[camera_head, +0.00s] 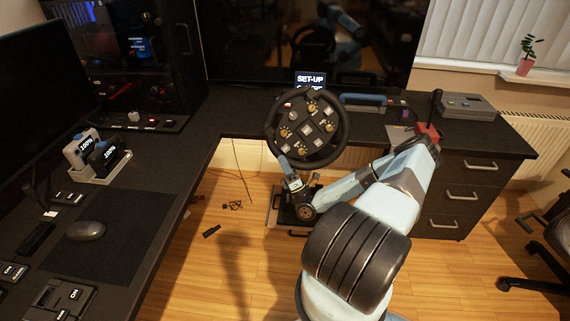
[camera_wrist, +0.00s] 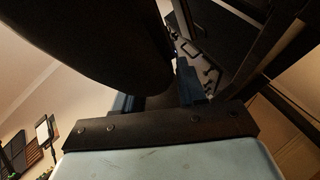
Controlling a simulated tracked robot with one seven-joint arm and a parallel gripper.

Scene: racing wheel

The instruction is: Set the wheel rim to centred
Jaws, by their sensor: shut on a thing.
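The panel's rows slant, so the wheel looks turned. My gripper (camera_head: 284,164) is at the lower left of the rim and is shut on it. The fingertips are small and partly hidden there. In the wrist view, a large dark curved surface, likely the rim (camera_wrist: 85,45), fills the upper left, close to my gripper (camera_wrist: 160,98).
A small "SET-UP" display (camera_head: 310,80) sits behind the wheel. The black desk (camera_head: 175,165) runs along the left and back. A drawer unit (camera_head: 462,190) stands at the right, with a grey box (camera_head: 465,104) on top. A chair (camera_head: 545,260) is at far right.

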